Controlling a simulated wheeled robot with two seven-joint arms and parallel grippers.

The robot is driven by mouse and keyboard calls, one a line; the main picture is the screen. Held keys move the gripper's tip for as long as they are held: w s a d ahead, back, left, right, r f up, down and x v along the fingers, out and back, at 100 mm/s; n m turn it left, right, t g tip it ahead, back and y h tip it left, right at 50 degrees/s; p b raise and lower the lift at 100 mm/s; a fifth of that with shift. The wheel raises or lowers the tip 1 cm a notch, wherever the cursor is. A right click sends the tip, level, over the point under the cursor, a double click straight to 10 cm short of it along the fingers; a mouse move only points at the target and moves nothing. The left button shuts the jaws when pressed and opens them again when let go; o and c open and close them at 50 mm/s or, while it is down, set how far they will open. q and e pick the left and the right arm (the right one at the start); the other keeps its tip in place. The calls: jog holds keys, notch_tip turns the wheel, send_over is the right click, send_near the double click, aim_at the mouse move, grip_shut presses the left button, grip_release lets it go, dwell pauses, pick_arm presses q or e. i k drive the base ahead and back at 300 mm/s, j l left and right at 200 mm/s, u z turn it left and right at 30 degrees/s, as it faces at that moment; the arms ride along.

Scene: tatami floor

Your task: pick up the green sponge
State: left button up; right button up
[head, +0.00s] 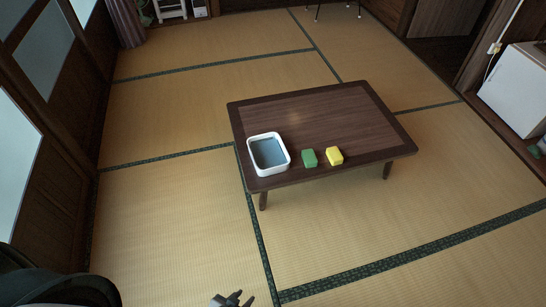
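The green sponge (309,158) lies on the low dark wooden table (310,113), near its front edge. A yellow sponge (334,156) lies just to its right, apart from it. A white tub (269,154) with a grey-blue inside stands to its left, at the table's left front corner. My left gripper (238,297) shows at the bottom edge of the head view, well in front of the table and below it in the picture. It is small and partly cut off, so I cannot tell its opening. My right gripper is not in view.
Tatami floor (170,215) is clear around the table. A white cabinet (517,88) stands at the right wall. Dark wooden panels with windows line the left side. A white stand (170,9) and a curtain are at the back.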

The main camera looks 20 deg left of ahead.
aim_at(309, 159)
jog(key=i+l+z, duration=0.15)
jog(key=i, duration=0.9)
